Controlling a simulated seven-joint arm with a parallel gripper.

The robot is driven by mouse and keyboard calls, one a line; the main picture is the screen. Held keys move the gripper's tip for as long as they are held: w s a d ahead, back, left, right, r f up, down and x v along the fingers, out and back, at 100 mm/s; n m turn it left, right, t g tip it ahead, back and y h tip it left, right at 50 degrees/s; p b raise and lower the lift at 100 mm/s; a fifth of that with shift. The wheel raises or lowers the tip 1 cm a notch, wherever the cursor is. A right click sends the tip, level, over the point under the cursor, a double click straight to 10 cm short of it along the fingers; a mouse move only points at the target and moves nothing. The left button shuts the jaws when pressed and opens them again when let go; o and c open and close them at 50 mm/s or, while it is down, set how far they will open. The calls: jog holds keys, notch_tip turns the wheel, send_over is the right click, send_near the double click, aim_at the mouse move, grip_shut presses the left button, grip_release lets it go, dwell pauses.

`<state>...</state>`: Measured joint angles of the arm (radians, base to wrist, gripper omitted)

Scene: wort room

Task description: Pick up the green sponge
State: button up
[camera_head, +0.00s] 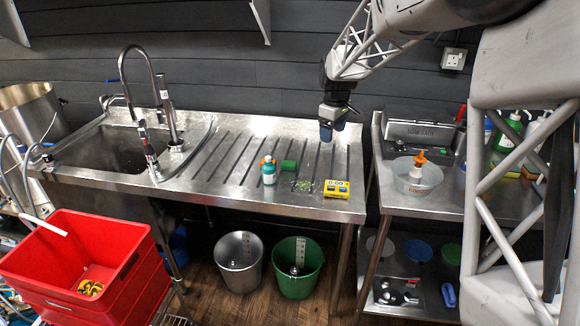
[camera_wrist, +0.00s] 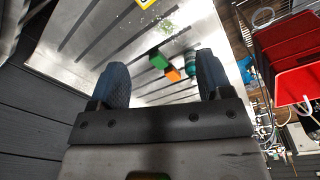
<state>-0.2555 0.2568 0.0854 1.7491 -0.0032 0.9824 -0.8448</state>
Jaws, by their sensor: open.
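The green sponge (camera_head: 288,165) lies on the ribbed steel drainboard, just right of a teal-and-white bottle (camera_head: 268,174). In the wrist view the sponge (camera_wrist: 158,60) is a small green block, and an orange piece (camera_wrist: 172,74) shows close beside it. My gripper (camera_head: 332,130) is above the drainboard, to the right of the sponge and apart from it. Its blue fingers are spread wide in the wrist view (camera_wrist: 161,68), with nothing held. The sponge appears between the fingers there, beyond them.
A yellow timer (camera_head: 337,188) and scattered green bits (camera_head: 303,186) lie right of the sponge. The sink with its tall tap (camera_head: 165,110) is at left. A side table at right holds a clear tub (camera_head: 417,178) and bottles. The drainboard behind the sponge is clear.

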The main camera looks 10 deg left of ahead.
jog(key=w+a+f+n, duration=0.3)
jog(key=w+a+f, duration=0.5)
jog(key=w, duration=0.1)
jog(key=n, duration=0.2)
send_over(291, 163)
jog(key=shift+g, duration=0.4)
notch_tip(291, 163, down, 8)
jog(key=shift+f, duration=0.15)
jog(key=shift+f, duration=1.3)
jog(key=shift+s+f, duration=0.1)
jog(key=shift+f, duration=2.5)
jog(key=c, duration=1)
